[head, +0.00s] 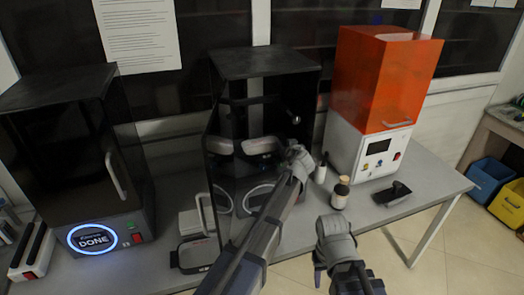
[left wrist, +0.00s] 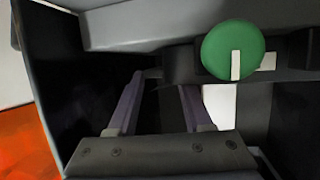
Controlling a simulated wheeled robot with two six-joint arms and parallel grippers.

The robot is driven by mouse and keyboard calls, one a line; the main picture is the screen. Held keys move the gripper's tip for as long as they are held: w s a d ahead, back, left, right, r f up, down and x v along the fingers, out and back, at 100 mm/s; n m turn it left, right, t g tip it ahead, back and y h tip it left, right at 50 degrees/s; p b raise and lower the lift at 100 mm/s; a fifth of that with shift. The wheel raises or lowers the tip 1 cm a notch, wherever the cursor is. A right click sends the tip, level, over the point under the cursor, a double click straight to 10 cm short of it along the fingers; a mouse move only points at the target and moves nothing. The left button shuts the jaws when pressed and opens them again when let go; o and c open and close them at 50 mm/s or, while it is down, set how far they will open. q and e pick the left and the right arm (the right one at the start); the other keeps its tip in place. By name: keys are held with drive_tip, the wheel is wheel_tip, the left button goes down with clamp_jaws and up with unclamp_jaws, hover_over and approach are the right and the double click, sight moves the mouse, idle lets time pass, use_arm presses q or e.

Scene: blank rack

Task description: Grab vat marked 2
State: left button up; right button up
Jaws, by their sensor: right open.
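No mark "2" is legible on any vat. A grey-white tray-like part (head: 260,146), possibly a vat, sits inside the middle black machine (head: 264,62). My left gripper (head: 299,158) is at the front right of that machine, close to the tray; contact cannot be told. In the left wrist view its two purple fingers (left wrist: 160,88) stand apart with no held thing visible between them. A green round knob (left wrist: 231,50) with a white mark is just ahead on a dark part. My right gripper (head: 325,268) is open and empty in front of the table's edge.
A black machine (head: 60,130) with a "DONE" ring stands left, an orange-topped one (head: 385,80) right. Bottles (head: 341,193) and a dark scoop-like item (head: 393,193) stand on the table's right. A grey box-like item (head: 197,255) lies front centre. Blue and yellow bins are far right.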

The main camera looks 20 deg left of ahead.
use_arm(q)
clamp_jaws()
idle(0.5)
